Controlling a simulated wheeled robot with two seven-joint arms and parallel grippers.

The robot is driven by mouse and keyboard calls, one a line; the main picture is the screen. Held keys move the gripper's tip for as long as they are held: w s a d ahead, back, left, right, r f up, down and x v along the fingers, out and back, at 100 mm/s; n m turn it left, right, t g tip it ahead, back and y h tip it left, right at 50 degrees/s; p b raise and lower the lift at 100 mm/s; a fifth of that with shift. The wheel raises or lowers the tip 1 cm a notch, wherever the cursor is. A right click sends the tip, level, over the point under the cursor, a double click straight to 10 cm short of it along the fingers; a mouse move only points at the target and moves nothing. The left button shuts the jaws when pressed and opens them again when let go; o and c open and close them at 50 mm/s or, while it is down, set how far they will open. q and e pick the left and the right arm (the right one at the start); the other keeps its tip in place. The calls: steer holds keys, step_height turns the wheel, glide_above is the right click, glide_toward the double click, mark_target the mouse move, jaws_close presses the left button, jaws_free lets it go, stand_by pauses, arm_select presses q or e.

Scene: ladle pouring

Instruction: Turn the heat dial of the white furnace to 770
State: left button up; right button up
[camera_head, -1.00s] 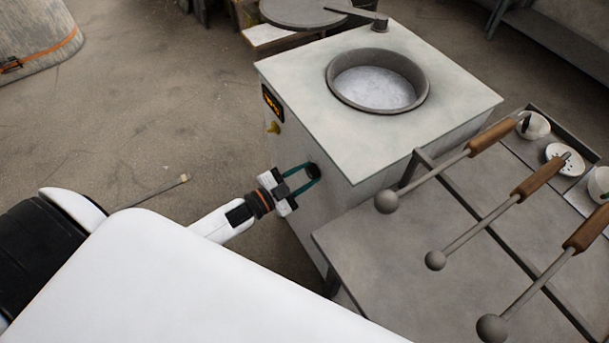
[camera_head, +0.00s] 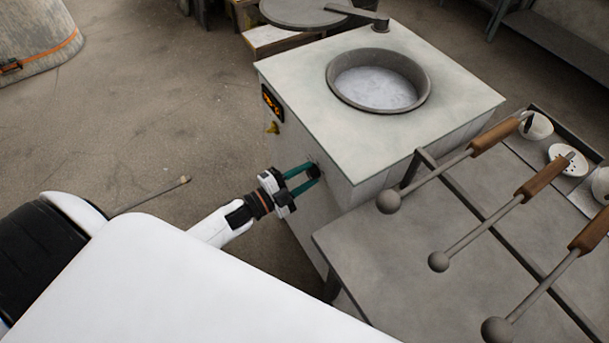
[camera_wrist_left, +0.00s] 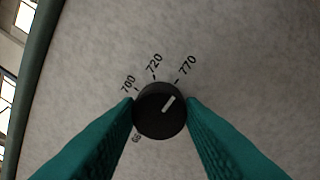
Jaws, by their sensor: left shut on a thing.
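The white furnace (camera_head: 330,120) stands in the middle of the head view, with an open round crucible of pale melt in its top. Its black heat dial (camera_wrist_left: 150,122) is on the side face, at the centre of the left wrist view. The dial's white mark points up and right, toward the side of the printed 770 (camera_wrist_left: 186,65); 720 and 700 are further left. Exact alignment is hard to tell. My left gripper (camera_head: 312,171) is shut on the dial, one teal finger on each side. It also shows in the left wrist view (camera_wrist_left: 160,108). My right gripper is not in view.
A grey table (camera_head: 400,240) with several wooden-handled ladles stands close at right. A thin rod (camera_head: 150,196) shows at left. The floor left of the furnace is mostly clear.

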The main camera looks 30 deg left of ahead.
arm_select(q)
steer(key=o, duration=1)
steer(key=b+v, duration=0.1)
steer(key=v, duration=1.1)
